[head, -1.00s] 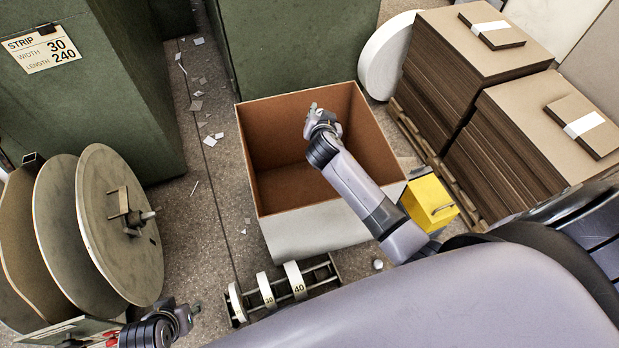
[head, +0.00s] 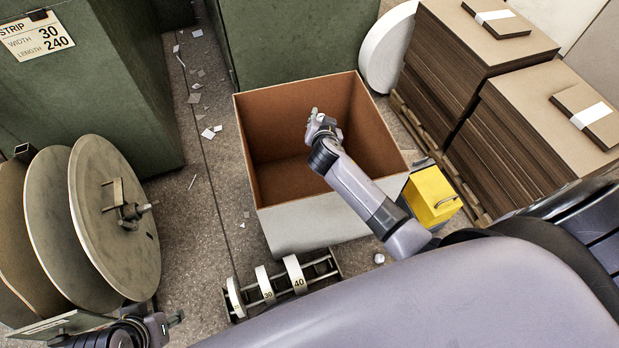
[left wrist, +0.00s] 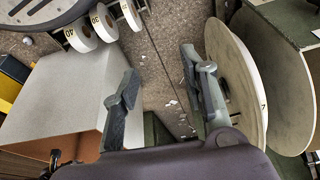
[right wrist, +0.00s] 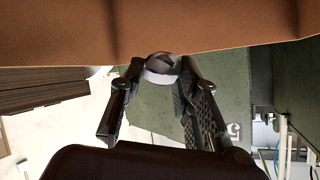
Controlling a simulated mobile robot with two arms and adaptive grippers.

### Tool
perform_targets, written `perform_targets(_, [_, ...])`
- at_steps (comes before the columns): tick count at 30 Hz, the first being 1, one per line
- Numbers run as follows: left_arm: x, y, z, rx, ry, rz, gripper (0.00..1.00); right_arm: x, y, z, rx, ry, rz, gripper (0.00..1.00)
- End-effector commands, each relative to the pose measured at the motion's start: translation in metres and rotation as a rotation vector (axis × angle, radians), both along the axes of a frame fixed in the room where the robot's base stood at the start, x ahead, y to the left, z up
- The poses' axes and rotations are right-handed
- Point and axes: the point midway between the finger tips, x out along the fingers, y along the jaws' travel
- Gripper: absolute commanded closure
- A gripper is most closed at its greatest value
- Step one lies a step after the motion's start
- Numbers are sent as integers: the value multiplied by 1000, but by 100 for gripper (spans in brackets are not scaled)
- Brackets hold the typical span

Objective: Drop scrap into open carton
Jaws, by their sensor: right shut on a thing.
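The open carton (head: 318,232), white outside and brown inside, stands on the floor in the middle of the head view. Its top is open and the visible inside looks empty. My right gripper (head: 316,116) is over the carton's opening. In the right wrist view its fingers are shut on a small pale, roundish piece of scrap (right wrist: 161,70) at the tips, with the brown carton wall (right wrist: 200,25) behind. The scrap is hard to make out in the head view. My left gripper (left wrist: 165,88) is open and empty, beside the carton; it is partly visible at lower left (head: 170,322).
Large reel discs (head: 115,210) stand at left. A rack with narrow rolls (head: 294,274) is in front of the carton, a yellow box (head: 431,194) right of it. Board stacks (head: 555,105) stand at right. Paper bits (head: 208,133) and a small white ball (head: 379,258) lie on the floor.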

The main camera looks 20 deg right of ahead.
Motion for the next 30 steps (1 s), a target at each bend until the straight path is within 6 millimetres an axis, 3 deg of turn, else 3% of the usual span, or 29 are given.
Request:
perform_targets(1, [3, -1, -11, -2, -10, -2, 60, 0, 0, -10, -2, 1, 1, 78])
perform_targets(4, [8, -2, -14, -6, -30, -2, 60, 0, 0, -15, -2, -1, 1, 78])
perform_targets(16, [12, -3, -14, -9, -47, -4, 60, 0, 0, -18, 0, 0, 0, 78])
perform_targets(17, [12, -3, -14, -9, -47, -4, 60, 0, 0, -18, 0, 0, 0, 69])
perform_targets(21, [12, -3, -14, -9, -47, -4, 60, 0, 0, -18, 0, 0, 0, 60])
perform_targets(27, [12, -3, -14, -9, -47, -4, 60, 0, 0, -18, 0, 0, 0, 47])
perform_targets(30, [12, -3, -14, -9, -47, -4, 60, 0, 0, -18, 0, 0, 0, 47])
